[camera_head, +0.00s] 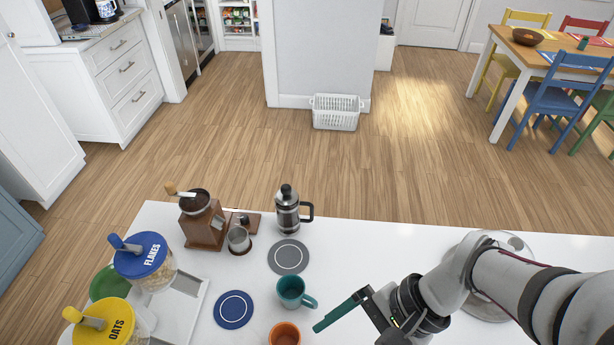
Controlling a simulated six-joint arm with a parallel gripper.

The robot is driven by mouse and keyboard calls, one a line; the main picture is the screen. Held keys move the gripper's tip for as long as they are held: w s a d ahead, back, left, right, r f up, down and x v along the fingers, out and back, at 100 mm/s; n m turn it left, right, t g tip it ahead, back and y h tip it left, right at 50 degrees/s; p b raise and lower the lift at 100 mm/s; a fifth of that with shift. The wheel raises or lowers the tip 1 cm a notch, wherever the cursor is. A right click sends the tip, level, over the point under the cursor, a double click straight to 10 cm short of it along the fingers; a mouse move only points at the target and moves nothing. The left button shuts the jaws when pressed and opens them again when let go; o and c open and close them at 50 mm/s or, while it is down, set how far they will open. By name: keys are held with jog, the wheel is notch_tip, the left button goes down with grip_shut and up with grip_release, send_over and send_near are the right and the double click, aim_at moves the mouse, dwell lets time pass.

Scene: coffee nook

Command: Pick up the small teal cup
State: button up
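The small teal cup (291,297) stands upright on the white counter, with its handle pointing right. It looks empty. My gripper (318,327) is to the right of the cup and nearer the bottom edge of the picture. Its long dark-green finger points left and down, with its tip apart from the cup and a little below the handle in the picture. Only one finger shows clearly, so I cannot tell how far the fingers are apart. Nothing is visibly held.
An orange cup (284,336) stands just below the teal cup. Blue (233,310) and grey (288,257) coasters lie nearby. A French press (287,212), grinder (203,226), flakes jar (148,262) and oats jar (105,322) stand on the counter.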

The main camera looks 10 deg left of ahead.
jog(key=w+f+m+t+y, duration=0.2)
jog(key=w+f+m+y, duration=0.3)
jog(key=m, duration=0.1)
jog(key=m+t+y, duration=0.1)
jog(key=m+t, duration=0.4)
jog(key=m, duration=0.2)
send_near(304, 297)
jog(key=x, duration=0.5)
jog(key=f+x, duration=0.1)
jog(key=x, duration=0.1)
jog(key=shift+s+a+f, duration=0.1)
jog(key=shift+s+f, duration=0.05)
jog(key=shift+s, duration=0.05)
jog(key=x, duration=0.5)
jog(key=shift+w+a, duration=0.25)
jog(key=shift+w, duration=0.3)
jog(key=c, duration=1.5)
